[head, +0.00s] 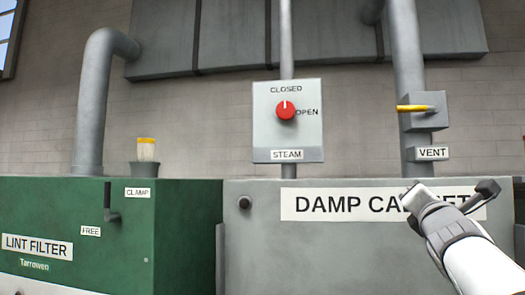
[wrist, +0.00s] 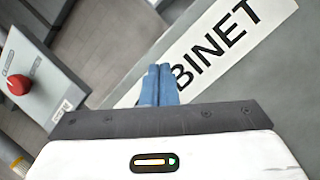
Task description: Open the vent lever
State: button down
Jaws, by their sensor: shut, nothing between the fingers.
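The vent lever (head: 413,108) is a yellow bar in the head view at the upper right. It lies level, pointing left from a grey box (head: 427,117) on a vertical pipe. A white VENT label (head: 428,153) sits below it. My gripper (head: 428,203) is at the lower right, below the lever and label and apart from them, in front of the damp cabinet. In the wrist view its blue fingers (wrist: 160,84) are together and empty, over the cabinet's lettering. The lever does not show in the wrist view.
The grey damp cabinet (head: 255,240) is close behind my gripper. A steam box with a red knob (head: 286,110) hangs left of the vent pipe. The green lint filter (head: 100,255) with a dark lever (head: 108,205) stands at left. The wall between the steam box and vent pipe is clear.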

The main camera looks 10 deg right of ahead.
aim_at(415, 111)
notch_tip(415, 111, up, 8)
jog(key=s+d+n+t+y+b, duration=0.1)
jog(key=s+n+t, duration=0.2)
jog(key=n, duration=0.7)
jog(key=shift+d+t+y, duration=0.3)
jog(key=shift+t+y, duration=0.1)
jog(key=shift+t, duration=0.3)
jog(key=shift+w, duration=0.1)
jog(key=p+x, duration=0.2)
jog(key=x, duration=0.2)
jog(key=s+r+p+x, duration=0.1)
jog(key=p+x, duration=0.2)
jog(key=x, duration=0.1)
jog(key=r+p+x, duration=0.1)
jog(key=p+x, duration=0.1)
jog(key=x, duration=0.2)
jog(key=shift+w+a+r, duration=0.1)
jog(key=shift+r, duration=0.15)
